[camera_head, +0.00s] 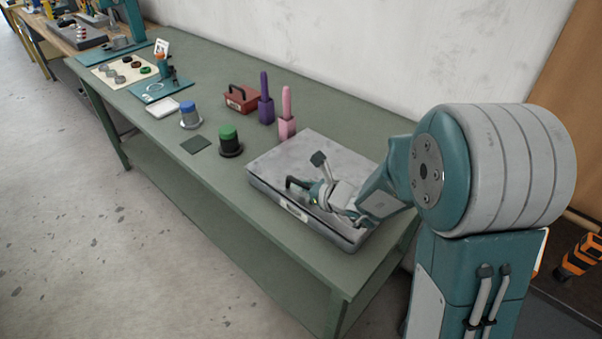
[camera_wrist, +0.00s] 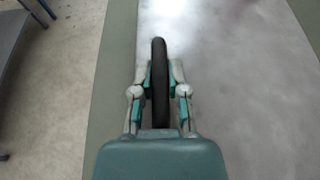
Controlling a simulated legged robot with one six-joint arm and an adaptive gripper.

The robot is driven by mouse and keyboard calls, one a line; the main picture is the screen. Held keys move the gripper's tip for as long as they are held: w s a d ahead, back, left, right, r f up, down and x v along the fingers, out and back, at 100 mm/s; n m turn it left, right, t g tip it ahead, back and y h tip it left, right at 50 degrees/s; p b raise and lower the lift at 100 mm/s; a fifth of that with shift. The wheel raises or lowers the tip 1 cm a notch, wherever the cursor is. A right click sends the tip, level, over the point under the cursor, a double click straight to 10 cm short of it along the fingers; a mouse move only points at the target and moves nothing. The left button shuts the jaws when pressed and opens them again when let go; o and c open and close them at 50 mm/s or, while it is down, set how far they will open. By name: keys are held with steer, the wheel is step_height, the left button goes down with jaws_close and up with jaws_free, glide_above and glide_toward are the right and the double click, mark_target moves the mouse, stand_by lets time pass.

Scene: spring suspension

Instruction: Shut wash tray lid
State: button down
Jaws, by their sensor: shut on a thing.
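The wash tray (camera_head: 262,181) is a grey box at the near right end of the green bench, with a pale label on its front. Its flat grey lid (camera_head: 315,142) lies level over the box in the head view; any small gap at the rim is too small to tell. The lid also fills the right of the wrist view (camera_wrist: 235,70). A black handle (camera_head: 297,183) stands on the lid near the front edge. My gripper (camera_head: 314,192) is shut on this handle. In the wrist view, my gripper's fingers (camera_wrist: 161,72) press the black handle (camera_wrist: 159,55) from both sides.
On the bench (camera_head: 190,75), left of the tray, stand a green-topped jar (camera_head: 229,141), a blue-topped jar (camera_head: 189,115), a pink tool in a holder (camera_head: 287,115), a purple one (camera_head: 265,100) and a red box (camera_head: 241,98). The wall is behind; open floor lies in front.

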steer(key=shift+s+a+f, duration=0.1)
steer(key=shift+s+f, duration=0.05)
steer(key=shift+f, duration=0.6)
steer(key=c, duration=0.6)
jaws_free()
steer(key=shift+c, duration=0.2)
steer(key=shift+r, duration=0.2)
step_height(320, 180, up, 4)
glide_above(335, 220)
